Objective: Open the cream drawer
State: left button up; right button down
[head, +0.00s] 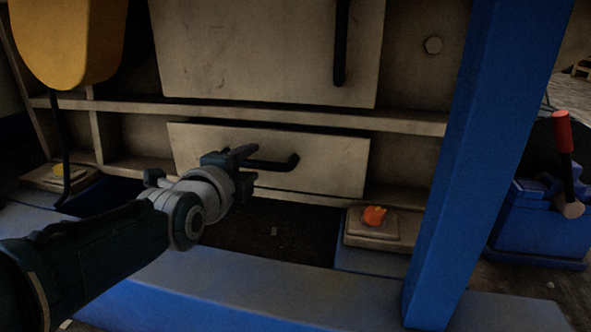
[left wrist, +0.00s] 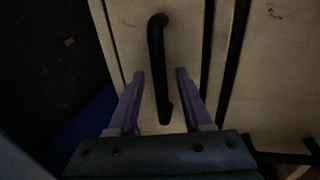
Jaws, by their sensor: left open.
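The cream drawer (head: 330,160) sits low in the machine's front, below a larger cream panel, and looks shut or nearly so. Its black bar handle (head: 285,164) runs sideways across its front. My left gripper (head: 248,155) is in front of the handle's left part and hides that end. In the left wrist view the handle (left wrist: 157,60) runs between the two open purple fingers (left wrist: 159,90) of my left gripper. Neither finger visibly touches it. The drawer front (left wrist: 130,38) shows behind. My right gripper is not in view.
A larger cream panel (head: 265,50) with a vertical black handle is above the drawer. A blue post (head: 470,150) stands to the right. A blue beam (head: 250,285) crosses in front below.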

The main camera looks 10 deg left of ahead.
pick_arm(q)
jog(key=shift+w, duration=0.3)
grip_shut()
dwell(0.3)
dwell(1.1)
